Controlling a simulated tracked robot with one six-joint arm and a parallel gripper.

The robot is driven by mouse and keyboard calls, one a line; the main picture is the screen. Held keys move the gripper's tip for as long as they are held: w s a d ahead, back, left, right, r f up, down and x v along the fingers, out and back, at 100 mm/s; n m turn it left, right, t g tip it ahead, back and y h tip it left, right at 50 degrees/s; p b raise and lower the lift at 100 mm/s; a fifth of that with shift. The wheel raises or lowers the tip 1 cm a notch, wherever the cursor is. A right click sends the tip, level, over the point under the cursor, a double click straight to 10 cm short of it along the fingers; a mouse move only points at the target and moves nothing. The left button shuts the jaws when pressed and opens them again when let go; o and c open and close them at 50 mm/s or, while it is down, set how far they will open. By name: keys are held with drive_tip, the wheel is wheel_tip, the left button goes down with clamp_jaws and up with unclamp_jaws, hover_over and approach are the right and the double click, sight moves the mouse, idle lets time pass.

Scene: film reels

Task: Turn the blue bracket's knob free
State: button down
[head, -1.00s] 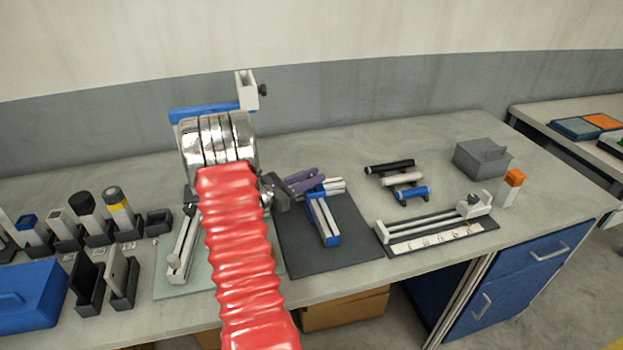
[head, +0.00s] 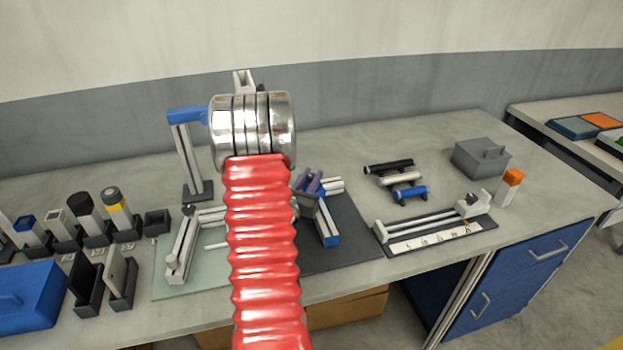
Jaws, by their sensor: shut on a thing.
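A frame with blue and white bars (head: 331,240) lies on a dark mat (head: 348,258). My gripper (head: 311,181), with purple fingers and a dark grey body, is over its far left part in the picture and covers some of it. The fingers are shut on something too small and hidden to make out. I cannot tell whether they touch the frame. Another blue bar (head: 186,115) sits on an upright post at the back, with a white block (head: 243,80) near its right end. A small dark knob (head: 261,88) shows beside this block, partly hidden by my wrist.
A pale green mat (head: 170,287) with a white rail (head: 180,250) lies left of my arm. Holders and a blue box (head: 30,295) crowd the left. Dark, white and blue rods (head: 410,192), a ruler fixture (head: 430,238) and a grey box (head: 482,158) stand right.

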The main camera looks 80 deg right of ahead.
drive_tip(key=shift+r+n+t, duration=0.1)
drive_tip(key=shift+n+t, duration=0.6)
drive_tip(key=shift+t, duration=0.4)
drive_tip(key=c, duration=1.5)
unclamp_jaws()
drive_tip(key=a, duration=1.2)
drive_tip(key=shift+w, duration=0.15)
